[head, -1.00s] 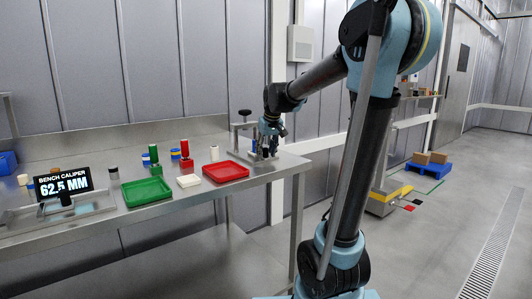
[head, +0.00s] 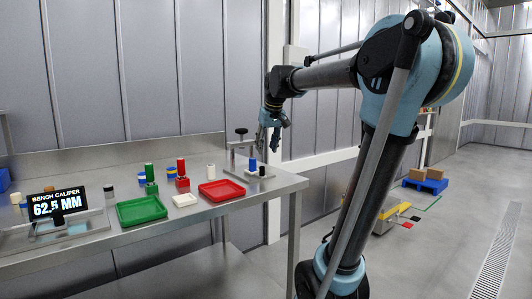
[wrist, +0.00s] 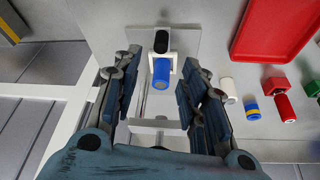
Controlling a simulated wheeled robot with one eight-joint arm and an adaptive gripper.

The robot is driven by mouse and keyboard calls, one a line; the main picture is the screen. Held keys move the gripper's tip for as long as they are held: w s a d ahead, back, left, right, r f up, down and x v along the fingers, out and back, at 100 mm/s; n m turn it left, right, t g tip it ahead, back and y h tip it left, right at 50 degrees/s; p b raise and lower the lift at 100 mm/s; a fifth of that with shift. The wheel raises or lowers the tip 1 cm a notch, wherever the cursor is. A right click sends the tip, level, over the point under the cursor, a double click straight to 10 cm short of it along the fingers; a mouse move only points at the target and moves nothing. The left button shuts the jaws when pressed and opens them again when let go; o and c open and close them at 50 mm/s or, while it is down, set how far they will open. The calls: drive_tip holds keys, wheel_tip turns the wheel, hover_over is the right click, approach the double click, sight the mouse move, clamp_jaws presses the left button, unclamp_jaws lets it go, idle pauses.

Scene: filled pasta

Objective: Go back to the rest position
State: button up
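My gripper (head: 272,130) hangs in the air above the right end of the bench, over a metal press-like fixture (head: 243,150). In the wrist view my gripper (wrist: 162,88) has its two fingers spread wide, with nothing between them in its grasp. A blue cylinder (wrist: 162,72) stands in the fixture below, with a black knob or cap (wrist: 161,42) beside it; the blue cylinder also shows in the head view (head: 252,164). The cylinder is apart from the fingers.
On the bench (head: 100,256) are a red tray (head: 222,190), a green tray (head: 142,210), a small white dish (head: 184,200), red and green handled pieces and a caliper display (head: 57,203) reading 62.5 MM. A wall stands behind. The floor on the right is mostly clear.

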idle(0.3)
drive_tip(key=s+d+f+m, duration=0.1)
drive_tip(key=s+d+f, duration=0.2)
drive_tip(key=s+f, duration=0.7)
drive_tip(key=s+d+f+m+g+h, duration=0.1)
drive_tip(key=s+d+f, duration=0.3)
drive_tip(key=s+f, duration=0.5)
drive_tip(key=s+d+f+m+g, duration=0.1)
drive_tip(key=s+d+f, duration=0.3)
drive_tip(key=s+f, duration=0.6)
drive_tip(key=shift+s+d+f+m, duration=0.25)
drive_tip(key=shift+s+f+m, duration=0.1)
drive_tip(key=shift+f, duration=0.15)
drive_tip(key=shift+w+f, duration=0.2)
drive_tip(key=shift+w, duration=0.25)
